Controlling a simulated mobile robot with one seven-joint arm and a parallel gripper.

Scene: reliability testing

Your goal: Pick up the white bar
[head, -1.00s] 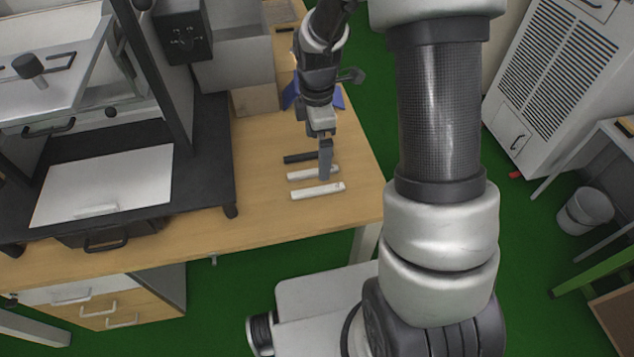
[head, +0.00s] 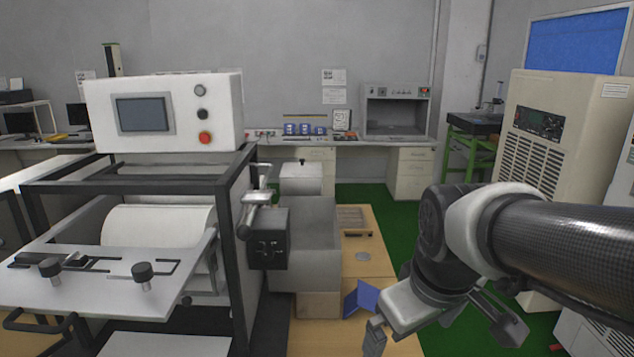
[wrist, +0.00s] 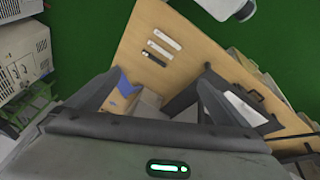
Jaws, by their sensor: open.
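Two white bars lie side by side on the wooden table in the wrist view: an outer white bar (wrist: 166,40) and a middle white bar (wrist: 158,49). A black bar (wrist: 153,58) lies beside them. All three are apart from my gripper (wrist: 161,78), which is open and empty, its two dark fingers spread wide well above the table. The head view shows the gripper end of my arm at the lower right, partly cut off by the lower edge. The bars are out of the head view.
A blue angled object (head: 361,299) stands on the wooden table (head: 372,262) near grey bins (head: 312,240). The machine with a screen and red button (head: 165,112) fills the left. A beige cabinet (head: 560,135) stands at right. Green floor lies beyond the table.

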